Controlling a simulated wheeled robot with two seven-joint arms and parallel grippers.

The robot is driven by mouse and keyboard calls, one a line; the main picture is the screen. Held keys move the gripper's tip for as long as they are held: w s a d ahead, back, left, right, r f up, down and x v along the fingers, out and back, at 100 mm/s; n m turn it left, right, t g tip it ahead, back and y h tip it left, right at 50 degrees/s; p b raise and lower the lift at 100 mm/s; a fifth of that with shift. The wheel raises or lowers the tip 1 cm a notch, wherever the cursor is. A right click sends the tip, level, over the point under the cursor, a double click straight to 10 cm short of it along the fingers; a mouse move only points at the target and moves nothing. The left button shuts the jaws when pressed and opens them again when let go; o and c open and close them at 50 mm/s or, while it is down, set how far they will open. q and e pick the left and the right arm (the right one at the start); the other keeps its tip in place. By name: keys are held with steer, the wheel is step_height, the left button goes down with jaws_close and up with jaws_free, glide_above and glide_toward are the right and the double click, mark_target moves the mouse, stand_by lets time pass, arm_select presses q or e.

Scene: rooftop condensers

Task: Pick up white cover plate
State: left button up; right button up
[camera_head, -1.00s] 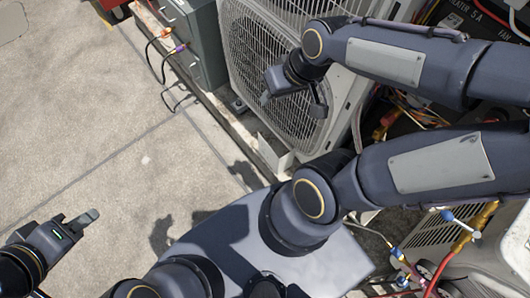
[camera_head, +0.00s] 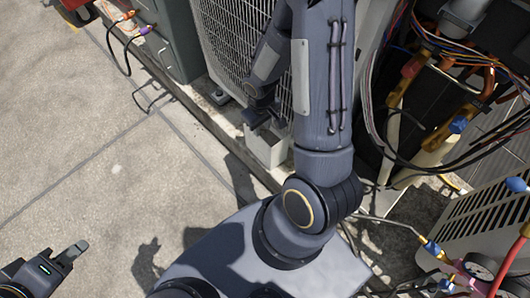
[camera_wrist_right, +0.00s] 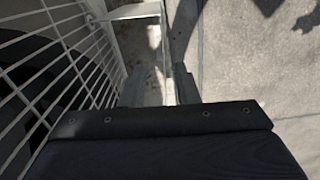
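A pale, white box-like piece (camera_head: 264,151) stands at the foot of the condenser, on the kerb. I cannot tell whether it is the white cover plate or a support block. My right gripper (camera_head: 265,117) points down just above it, close to the condenser grille, partly hidden by my own arm. In the right wrist view its two fingers (camera_wrist_right: 160,88) are apart with nothing between them. A white ledge-like surface (camera_wrist_right: 136,11) shows beyond the fingers at the top. My left gripper (camera_head: 74,252) is low at the left over bare concrete; its finger gap is unclear.
The condenser's wire grille (camera_wrist_right: 62,62) runs close along the left of my right gripper. A grey cabinet (camera_head: 168,38) with cables stands at the upper left. Hoses and gauges (camera_head: 478,268) crowd the right. The concrete floor (camera_head: 90,150) at the left is open.

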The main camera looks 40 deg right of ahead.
mark_target(261, 138)
steer(key=f+b, duration=0.1)
steer(key=f, duration=0.2)
steer(key=f+b, duration=0.2)
steer(key=f, duration=0.2)
steer(key=shift+s+a, duration=0.1)
steer(key=shift+a, duration=0.1)
steer(key=shift+r, duration=0.1)
jaws_close()
stand_by(1.0)
